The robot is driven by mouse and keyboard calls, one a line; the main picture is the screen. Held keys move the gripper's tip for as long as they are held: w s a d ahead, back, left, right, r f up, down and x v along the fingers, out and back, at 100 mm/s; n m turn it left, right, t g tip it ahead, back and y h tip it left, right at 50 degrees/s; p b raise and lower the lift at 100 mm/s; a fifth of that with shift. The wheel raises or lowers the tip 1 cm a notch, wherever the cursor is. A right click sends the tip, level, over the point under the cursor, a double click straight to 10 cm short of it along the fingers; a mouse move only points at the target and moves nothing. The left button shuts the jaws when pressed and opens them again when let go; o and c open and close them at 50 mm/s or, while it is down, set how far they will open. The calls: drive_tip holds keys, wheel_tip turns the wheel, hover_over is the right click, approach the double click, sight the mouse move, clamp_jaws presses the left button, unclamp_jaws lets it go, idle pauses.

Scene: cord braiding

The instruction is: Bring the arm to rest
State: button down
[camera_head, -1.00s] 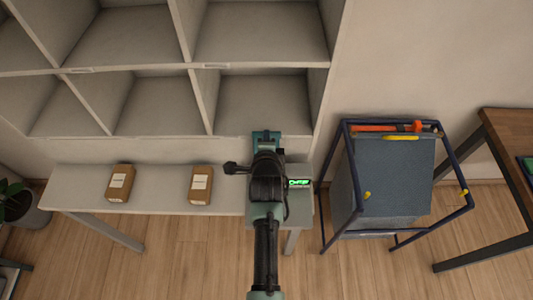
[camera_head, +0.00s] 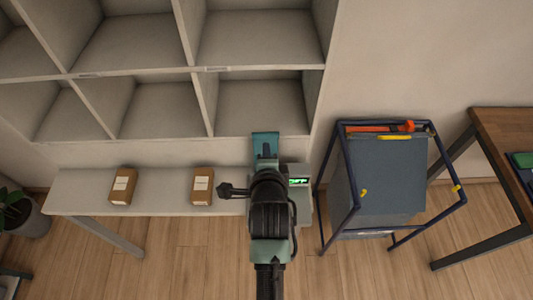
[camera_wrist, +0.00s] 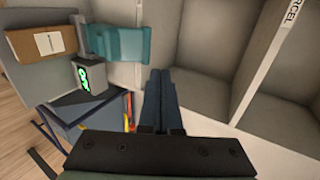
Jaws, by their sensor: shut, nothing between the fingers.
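My gripper shows in the wrist view (camera_wrist: 160,72) with its two dark blue fingers side by side, shut and empty. In the head view its end (camera_head: 266,150) overlaps the teal object (camera_head: 265,137) at the back of the bench. In the wrist view the fingers point toward the shelf compartments and touch nothing that I can see. My arm runs up the middle of the head view and hides part of the bench.
A pale bench (camera_head: 75,190) holds two brown parcels (camera_head: 124,186) (camera_head: 202,186) and a grey device with a green display (camera_head: 299,182). Shelf compartments (camera_head: 262,103) stand behind. A blue-framed cart (camera_head: 390,180) and a wooden table (camera_head: 505,140) are at right.

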drive_tip(key=shift+s+r, duration=0.35)
drive_tip(key=shift+s, duration=0.05)
drive_tip(key=shift+s+r, duration=0.1)
drive_tip(key=shift+s, duration=0.05)
